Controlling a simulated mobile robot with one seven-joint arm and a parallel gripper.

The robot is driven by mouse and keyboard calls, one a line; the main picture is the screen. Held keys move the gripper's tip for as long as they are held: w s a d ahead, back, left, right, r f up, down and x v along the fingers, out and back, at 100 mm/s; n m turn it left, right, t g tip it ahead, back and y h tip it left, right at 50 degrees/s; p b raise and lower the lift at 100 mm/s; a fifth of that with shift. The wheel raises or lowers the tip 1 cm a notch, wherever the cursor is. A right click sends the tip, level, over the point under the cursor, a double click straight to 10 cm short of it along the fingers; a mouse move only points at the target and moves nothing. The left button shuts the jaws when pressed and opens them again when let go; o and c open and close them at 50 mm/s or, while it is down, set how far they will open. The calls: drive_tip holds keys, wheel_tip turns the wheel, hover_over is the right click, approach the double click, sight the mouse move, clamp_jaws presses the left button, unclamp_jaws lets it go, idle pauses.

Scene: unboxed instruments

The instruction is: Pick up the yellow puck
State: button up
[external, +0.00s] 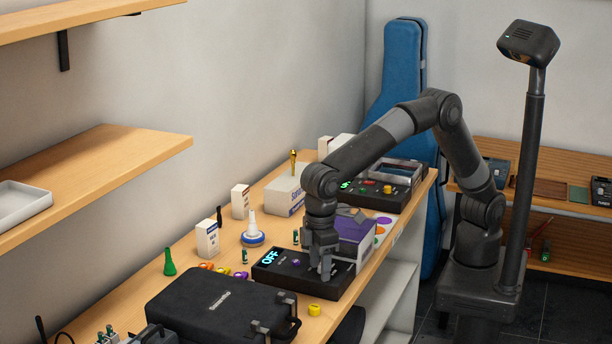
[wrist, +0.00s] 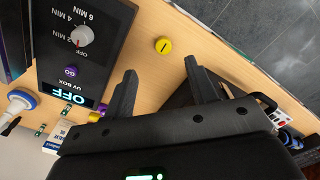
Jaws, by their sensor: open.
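The yellow puck (external: 314,309) is a small round disc with a dark mark on top. It lies on the wooden table near the front edge, right of the black case. In the wrist view the yellow puck (wrist: 163,46) shows whole, just beyond the fingertips and roughly midway between them. My gripper (external: 322,274) points down in front of the black UV box, above and behind the puck in the external view. In the wrist view my gripper (wrist: 161,67) has its two fingers spread with nothing between them.
The UV box (wrist: 85,60), with a dial and lit OFF display, stands close beside the gripper. A black case (external: 222,308) lies left of the puck. Small coloured discs (external: 222,270) lie behind the case. The table's front edge (wrist: 232,40) is close to the puck.

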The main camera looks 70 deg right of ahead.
hover_over(314, 306)
drive_tip(key=f, duration=0.3)
drive_tip(key=s+f, duration=0.1)
drive_tip(key=f, duration=0.1)
drive_tip(key=shift+d+f, duration=0.15)
drive_tip(key=shift+d, duration=0.25)
drive_tip(key=shift+w+a+f, duration=0.15)
drive_tip(key=shift+f, duration=0.75)
drive_tip(key=shift+w+a+f, duration=0.15)
drive_tip(key=shift+a+f, duration=0.05)
drive_tip(key=shift+f, duration=0.65)
drive_tip(key=shift+w+a+f, duration=0.15)
drive_tip(key=shift+f, duration=0.75)
drive_tip(key=shift+c, duration=0.4)
drive_tip(key=c, duration=1)
drive_tip(key=shift+r, duration=0.15)
